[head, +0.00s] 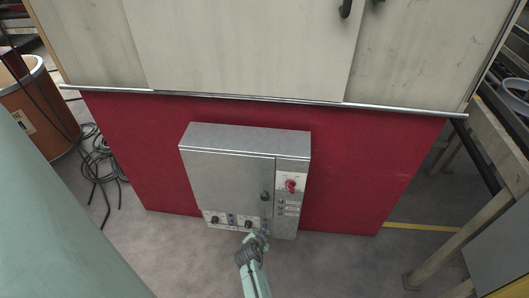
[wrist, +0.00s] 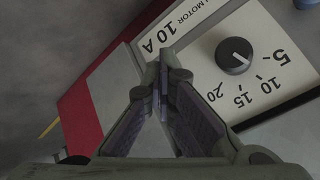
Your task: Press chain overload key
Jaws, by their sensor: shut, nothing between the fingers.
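A grey metal control box (head: 229,165) stands against the red panel. Along its bottom edge are white plates with black dials (head: 248,223) and small dark items between them, too small to read. My gripper (head: 264,235) is at the box's lower edge, right of these dials. In the wrist view the gripper (wrist: 163,58) is shut and empty, its tips over a white plate lettered "MOTOR 10 A". A black dial (wrist: 234,56) on that plate has marks from 5 to 20. A blue round part (wrist: 306,4) is cut off at the top right. No key labelled chain overload is readable.
A red rotary switch (head: 291,186) and a column of small buttons are on the box's right strip, with a dark handle (head: 265,196) beside it. Cables (head: 97,165) lie on the floor at left near a brown drum (head: 35,110). A worktable (head: 480,190) stands at right.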

